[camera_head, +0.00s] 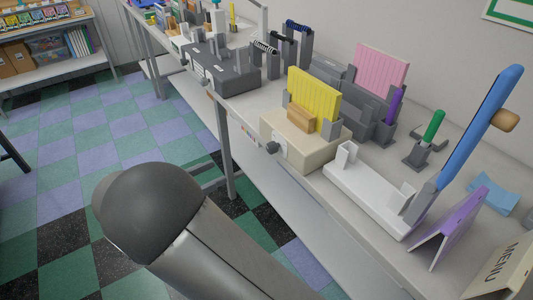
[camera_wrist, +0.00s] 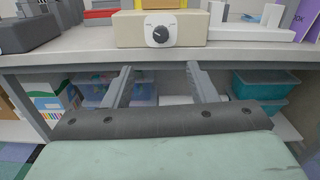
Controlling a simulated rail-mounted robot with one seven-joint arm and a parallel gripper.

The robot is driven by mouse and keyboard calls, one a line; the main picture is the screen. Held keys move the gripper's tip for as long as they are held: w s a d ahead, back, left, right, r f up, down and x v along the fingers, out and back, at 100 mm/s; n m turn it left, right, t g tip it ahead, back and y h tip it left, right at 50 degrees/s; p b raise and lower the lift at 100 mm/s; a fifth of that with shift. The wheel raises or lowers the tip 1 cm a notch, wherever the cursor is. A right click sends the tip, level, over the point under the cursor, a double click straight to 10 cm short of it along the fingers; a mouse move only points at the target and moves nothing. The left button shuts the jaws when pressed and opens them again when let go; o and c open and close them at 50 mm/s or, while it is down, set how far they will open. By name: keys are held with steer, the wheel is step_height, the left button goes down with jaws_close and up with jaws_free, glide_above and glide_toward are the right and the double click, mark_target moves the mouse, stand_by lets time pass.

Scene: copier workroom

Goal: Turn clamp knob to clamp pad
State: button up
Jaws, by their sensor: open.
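A beige clamp box (camera_head: 300,148) stands at the front edge of the bench, with a yellow ridged pad (camera_head: 313,98) upright on top and a wooden block (camera_head: 301,117) against the pad. The dark clamp knob (camera_head: 273,147) sticks out of its front face. In the wrist view the knob (camera_wrist: 160,34) sits on a white dial in the middle of the beige box (camera_wrist: 194,28); the pad is mostly cut off at the top. My gripper (camera_wrist: 158,72) is open and empty, its fingers apart, below the knob and touching nothing visible.
The bench edge (camera_wrist: 230,55) runs across above my fingers. Teal bins (camera_wrist: 262,84) and clear boxes sit on the shelf below. A dark grey box (camera_head: 222,68) and a white stand (camera_head: 370,195) flank the beige box.

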mark_target(269, 149)
steer(key=x, duration=1.6)
steer(key=shift+w+d, duration=0.15)
steer(key=shift+d, duration=0.2)
steer(key=shift+c, duration=0.3)
steer(key=c, duration=0.9)
